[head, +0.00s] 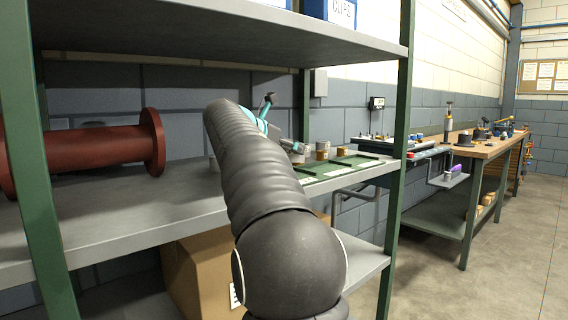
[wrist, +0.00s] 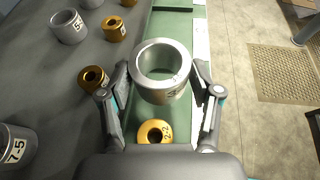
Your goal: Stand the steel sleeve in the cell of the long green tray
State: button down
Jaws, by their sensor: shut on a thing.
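My gripper (wrist: 160,78) is shut on a steel sleeve (wrist: 161,93), one finger on each side. The sleeve is a thick ring, its open end facing the wrist camera. In the wrist view it appears over the long green tray (wrist: 172,28), and I cannot tell its exact height. In the head view the tray (head: 335,172) lies along the shelf's front edge, partly behind my arm. A bronze sleeve marked 22 (wrist: 155,132) shows on the tray's near part, between my fingers. The part of the tray under the steel sleeve is hidden.
On the grey shelf left of the tray are a steel sleeve marked 55 (wrist: 68,27), bronze sleeves (wrist: 114,29) (wrist: 92,79) and another steel sleeve (wrist: 17,148). A red flanged pipe (head: 85,155) lies at the left. An upper shelf (head: 215,35) hangs overhead.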

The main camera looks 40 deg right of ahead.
jog(key=shift+f+b, duration=2.05)
jog(key=shift+b, duration=0.6)
jog(key=shift+r, duration=0.15)
jog(key=shift+c, duration=1.1)
grip_release()
jog(key=shift+f, duration=0.2)
jog(key=shift+r, duration=0.2)
jog(key=p+v, duration=0.1)
jog(key=v, duration=1.1)
